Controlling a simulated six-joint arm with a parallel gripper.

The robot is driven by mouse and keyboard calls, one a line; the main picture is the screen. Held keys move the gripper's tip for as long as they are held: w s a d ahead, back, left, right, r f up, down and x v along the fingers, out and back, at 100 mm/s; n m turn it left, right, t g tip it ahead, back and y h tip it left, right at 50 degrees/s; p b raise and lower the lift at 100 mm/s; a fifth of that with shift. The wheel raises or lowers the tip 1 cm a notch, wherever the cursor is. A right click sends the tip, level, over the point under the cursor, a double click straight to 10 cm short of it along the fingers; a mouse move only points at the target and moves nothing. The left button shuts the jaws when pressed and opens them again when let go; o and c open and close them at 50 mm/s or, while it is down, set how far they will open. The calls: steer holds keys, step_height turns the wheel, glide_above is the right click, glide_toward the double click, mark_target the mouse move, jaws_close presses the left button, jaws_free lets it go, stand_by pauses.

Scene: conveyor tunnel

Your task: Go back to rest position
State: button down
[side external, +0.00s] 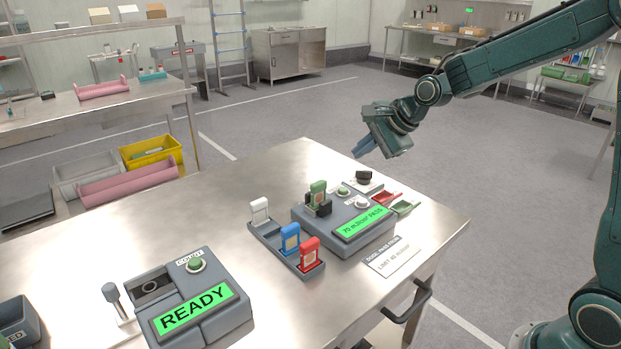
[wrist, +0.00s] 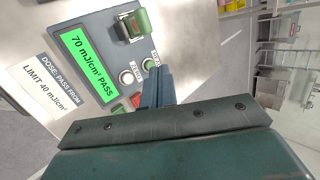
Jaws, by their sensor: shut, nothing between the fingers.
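My gripper (side external: 364,148) hangs in the air above the far side of the steel table (side external: 300,170), clear of everything on it. Its blue-grey fingers are together and empty; they also show in the wrist view (wrist: 158,84). Below and to its left is a grey reader box (side external: 345,248) with a green screen reading 70 mJ/cm² PASS (wrist: 78,52). A green-topped piece (side external: 318,190) stands upright in the reader's slot, and it shows in the wrist view too (wrist: 138,24). In the wrist view my fingers partly cover the reader's buttons.
A grey rack (side external: 265,235) holds white, blue and red pieces. A device reading READY (side external: 195,308) stands at front left. Small red (side external: 386,197) and green (side external: 405,207) trays lie behind the reader. A limit card (side external: 395,256) lies at right. Air around my gripper is free.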

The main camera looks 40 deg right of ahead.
steer(key=s+a+r+n, duration=0.1)
steer(key=s+r+n, duration=0.15)
steer(key=s, duration=0.25)
steer(key=s+a+r+n+g, duration=0.1)
steer(key=s+a+r+n, duration=0.1)
steer(key=s+n, duration=0.3)
steer(key=s+a+r+n, duration=0.1)
steer(key=s+r+n, duration=0.15)
steer(key=s, duration=0.35)
steer(key=s+f+n+g+h, duration=0.1)
steer(key=s+n, duration=0.7)
steer(key=s, duration=0.7)
steer(key=shift+s+a+f+n, duration=0.15)
steer(key=shift+a+f+n, duration=0.2)
steer(key=shift+a, duration=0.1)
